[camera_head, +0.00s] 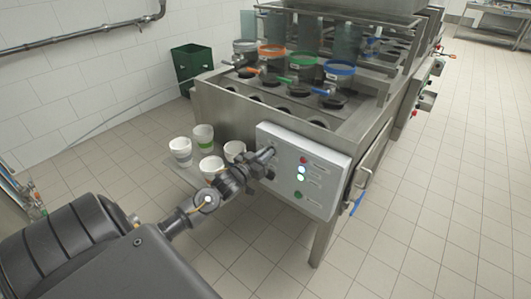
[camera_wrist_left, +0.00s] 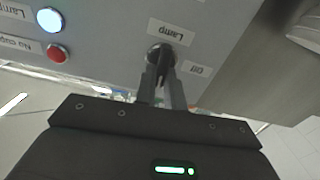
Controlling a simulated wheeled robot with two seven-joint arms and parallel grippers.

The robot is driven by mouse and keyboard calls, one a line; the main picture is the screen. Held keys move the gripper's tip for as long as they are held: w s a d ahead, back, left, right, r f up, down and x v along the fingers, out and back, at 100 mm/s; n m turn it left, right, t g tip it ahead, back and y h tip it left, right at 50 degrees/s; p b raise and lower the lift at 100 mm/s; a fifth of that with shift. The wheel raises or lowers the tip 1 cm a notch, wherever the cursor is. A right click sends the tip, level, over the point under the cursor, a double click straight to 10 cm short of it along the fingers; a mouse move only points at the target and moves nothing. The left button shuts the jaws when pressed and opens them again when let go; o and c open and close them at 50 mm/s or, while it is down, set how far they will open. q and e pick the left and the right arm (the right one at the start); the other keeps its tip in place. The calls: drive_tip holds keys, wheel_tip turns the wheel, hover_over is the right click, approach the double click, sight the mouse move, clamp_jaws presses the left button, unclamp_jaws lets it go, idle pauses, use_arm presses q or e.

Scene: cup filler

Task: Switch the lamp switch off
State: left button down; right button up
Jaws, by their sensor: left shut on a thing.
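The grey control panel (camera_head: 322,180) is on the front of the steel machine, and it also shows in the left wrist view (camera_wrist_left: 110,25). The black lamp switch (camera_wrist_left: 160,53) is a small knob beside labels reading "Lamp" and "Off", upside down in the left wrist view. My left gripper (camera_wrist_left: 164,72) is shut on the lamp switch; its fingers hide part of the knob. In the head view the left gripper (camera_head: 268,158) is at the panel's left side and hides the switch. A round lamp (camera_wrist_left: 49,19) glows white. My right gripper is not in view.
A red light (camera_wrist_left: 57,53) sits beside the white lamp on the panel. Several white cups (camera_head: 203,137) stand on a tray left of the gripper. Coloured-rim containers (camera_head: 272,52) stand on the machine. A green crate (camera_head: 191,62) is behind. The tiled floor (camera_head: 440,190) at right is clear.

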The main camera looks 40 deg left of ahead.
use_arm(q)
drive_tip(key=n+p, duration=0.6)
drive_tip(key=n, duration=0.1)
drive_tip(key=shift+a+r, duration=0.1)
drive_tip(key=shift+a, duration=0.25)
drive_tip(key=shift+n+p, duration=0.7)
drive_tip(key=shift+n, duration=0.2)
drive_tip(key=shift+a+f+n+p, duration=0.1)
drive_tip(key=shift+f+n+p, duration=0.1)
drive_tip(key=shift+n+p, duration=0.9)
drive_tip(key=shift+a+f+n+p, duration=0.1)
drive_tip(key=shift+f+n+p, duration=0.25)
drive_tip(key=shift+n, duration=1.35)
drive_tip(key=shift+a+f+n+p, duration=0.1)
drive_tip(key=shift+n+p, duration=0.8)
drive_tip(key=shift+n, duration=0.5)
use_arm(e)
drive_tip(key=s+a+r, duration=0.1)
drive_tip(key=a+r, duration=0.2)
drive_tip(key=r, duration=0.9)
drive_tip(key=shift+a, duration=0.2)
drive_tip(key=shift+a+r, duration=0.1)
